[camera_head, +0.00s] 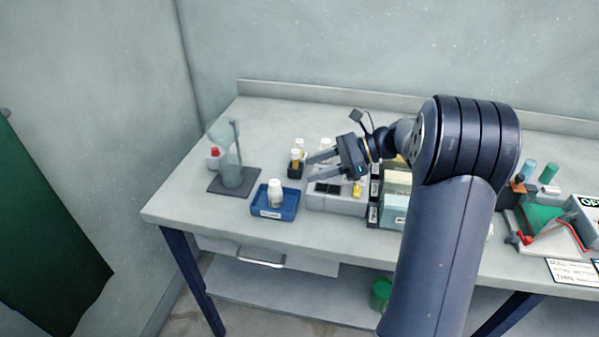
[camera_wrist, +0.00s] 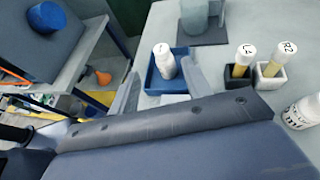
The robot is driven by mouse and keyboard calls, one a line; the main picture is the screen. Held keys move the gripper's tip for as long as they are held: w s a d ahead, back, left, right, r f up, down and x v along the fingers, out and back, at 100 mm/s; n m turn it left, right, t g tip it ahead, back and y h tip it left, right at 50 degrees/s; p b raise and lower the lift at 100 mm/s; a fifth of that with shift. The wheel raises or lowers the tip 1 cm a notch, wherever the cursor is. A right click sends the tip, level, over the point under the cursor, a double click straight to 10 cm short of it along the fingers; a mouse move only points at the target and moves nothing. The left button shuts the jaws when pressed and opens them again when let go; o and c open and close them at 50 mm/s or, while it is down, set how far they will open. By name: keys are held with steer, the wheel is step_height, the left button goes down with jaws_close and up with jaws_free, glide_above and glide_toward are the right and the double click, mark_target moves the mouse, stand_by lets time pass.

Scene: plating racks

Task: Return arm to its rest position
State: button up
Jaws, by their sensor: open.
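My gripper (camera_head: 318,164) is open and empty in the head view, held above the bench near the grey device, its fingers pointing left. In the wrist view the two fingers of my gripper (camera_wrist: 160,85) stand apart, with the blue tray beyond them. My arm reaches in from the lower right and hides part of the bench. A white bottle (camera_head: 275,193) stands upright in the blue tray (camera_head: 266,212). The bottle (camera_wrist: 164,62) and tray (camera_wrist: 151,80) also show in the wrist view.
A clear vessel (camera_head: 229,165) stands on a dark pad at the left. Capped tubes marked L2 (camera_wrist: 241,65) and R2 (camera_wrist: 274,65) stand in small holders. The grey device (camera_head: 338,203) is under my gripper. A green folded piece (camera_head: 543,220) lies at the right. The bench's front left is clear.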

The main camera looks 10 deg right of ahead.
mark_target(273, 182)
steer(key=shift+d+r, duration=0.15)
steer(key=shift+d, duration=0.25)
steer(key=shift+a, duration=0.1)
steer(key=x, duration=1.1)
steer(key=shift+a, duration=0.2)
steer(key=shift+w+a+r, duration=0.1)
steer(key=shift+a, duration=0.15)
steer(key=shift+r, duration=1.55)
